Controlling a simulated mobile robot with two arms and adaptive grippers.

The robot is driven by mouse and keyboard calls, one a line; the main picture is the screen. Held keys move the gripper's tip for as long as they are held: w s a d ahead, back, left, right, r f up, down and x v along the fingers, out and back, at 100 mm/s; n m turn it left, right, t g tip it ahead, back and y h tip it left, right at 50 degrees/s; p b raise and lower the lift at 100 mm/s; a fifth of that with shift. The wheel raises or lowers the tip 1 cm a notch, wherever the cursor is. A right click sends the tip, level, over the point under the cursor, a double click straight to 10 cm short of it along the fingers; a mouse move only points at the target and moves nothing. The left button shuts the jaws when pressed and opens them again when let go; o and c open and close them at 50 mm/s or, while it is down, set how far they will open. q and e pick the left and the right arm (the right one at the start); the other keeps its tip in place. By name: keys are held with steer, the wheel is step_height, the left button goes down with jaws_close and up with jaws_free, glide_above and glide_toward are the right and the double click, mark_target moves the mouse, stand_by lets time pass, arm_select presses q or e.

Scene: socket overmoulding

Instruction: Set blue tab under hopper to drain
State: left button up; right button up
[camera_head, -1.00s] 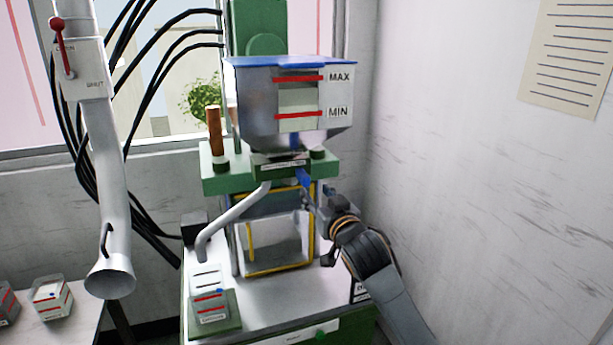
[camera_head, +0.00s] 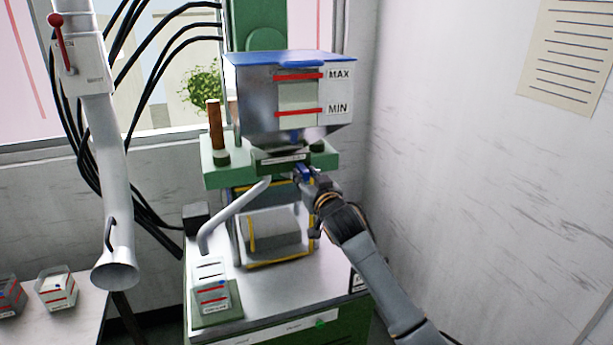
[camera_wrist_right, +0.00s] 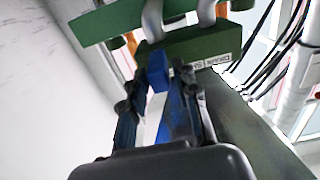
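The grey hopper (camera_head: 258,105) with a blue lid and red MAX and MIN marks stands on the green machine. Under it, the blue tab (camera_head: 302,173) sticks out beside a small green block. My right gripper (camera_head: 310,182) is at the tab, its fingers partly hiding it. In the right wrist view, the blue tab (camera_wrist_right: 157,72) lies ahead between the two fingertips of my right gripper (camera_wrist_right: 157,88). The fingers are apart, with a light gap between them. A label starting "DRAIN" (camera_wrist_right: 218,62) is on the green block beside the tab. My left gripper is out of view.
A curved grey pipe (camera_head: 232,215) runs down from under the hopper towards a clear container (camera_head: 211,280) on the machine top. A yellow-edged guard (camera_head: 250,232) stands below the gripper. A wide grey duct (camera_head: 112,185) hangs at left. Free room lies right of the machine.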

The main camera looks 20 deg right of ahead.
jaws_close()
steer(key=a+b, duration=0.2)
steer(key=a, duration=0.6)
steer(key=shift+s, duration=0.15)
steer(key=shift+o, duration=1.5)
jaws_free()
steer(key=shift+a, duration=0.2)
steer(key=shift+o, duration=1)
steer(key=shift+a, duration=0.2)
steer(key=shift+d, duration=0.1)
